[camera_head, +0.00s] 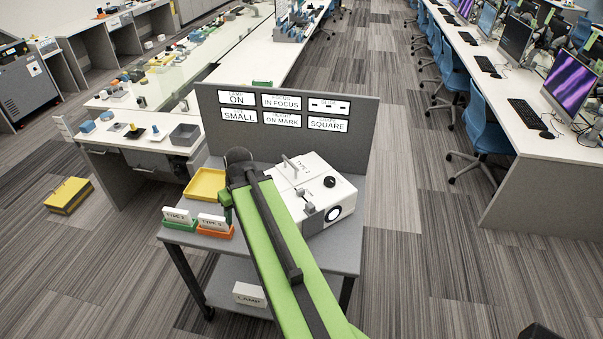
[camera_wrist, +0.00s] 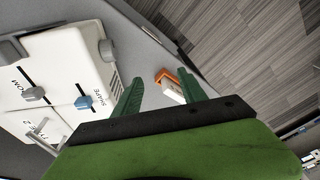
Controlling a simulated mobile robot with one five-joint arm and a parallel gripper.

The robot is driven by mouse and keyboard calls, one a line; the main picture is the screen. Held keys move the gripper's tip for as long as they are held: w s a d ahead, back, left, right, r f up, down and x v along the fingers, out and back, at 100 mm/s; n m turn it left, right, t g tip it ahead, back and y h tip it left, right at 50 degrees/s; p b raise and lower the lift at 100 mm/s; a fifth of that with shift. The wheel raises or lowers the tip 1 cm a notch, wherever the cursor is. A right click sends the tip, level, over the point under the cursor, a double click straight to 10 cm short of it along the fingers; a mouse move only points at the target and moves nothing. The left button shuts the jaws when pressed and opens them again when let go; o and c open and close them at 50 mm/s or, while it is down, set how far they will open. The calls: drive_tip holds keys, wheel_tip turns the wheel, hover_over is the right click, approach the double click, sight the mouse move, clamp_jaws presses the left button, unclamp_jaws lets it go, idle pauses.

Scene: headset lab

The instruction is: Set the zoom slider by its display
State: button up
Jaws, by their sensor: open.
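The white projector-like device (camera_head: 338,186) stands on a grey cart, partly hidden by my arm. In the wrist view, the device (camera_wrist: 60,55) fills the upper left. Its grey slider knob (camera_wrist: 35,94) sits in a dark slot beside lettering ending in "OM".
A grey panel (camera_head: 360,125) behind the device carries other displays reading ON, IN FOCUS, ON MARK and SQUARE. On the cart's left are a yellow tray (camera_head: 205,184) and green and orange card holders. The orange holder (camera_wrist: 165,76) shows beyond my fingers.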

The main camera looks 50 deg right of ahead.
drive_tip(key=s+d+r+m+t+p, duration=0.1)
drive_tip(key=s+d+r+p, duration=0.1)
drive_tip(key=d+r, duration=0.35)
drive_tip(key=s+d+r+p, duration=0.3)
drive_tip(key=d, duration=0.6)
drive_tip(key=t+h+p, duration=0.1)
drive_tip(key=h+p, duration=0.1)
approach(300, 190)
drive_tip(key=b+x, duration=0.8)
drive_tip(key=b, duration=0.8)
drive_tip(key=shift+w+d+f, duration=0.1)
drive_tip(key=shift+d+f, duration=0.05)
drive_tip(key=shift+f, duration=0.2)
drive_tip(key=shift+r, duration=0.1)
clamp_jaws()
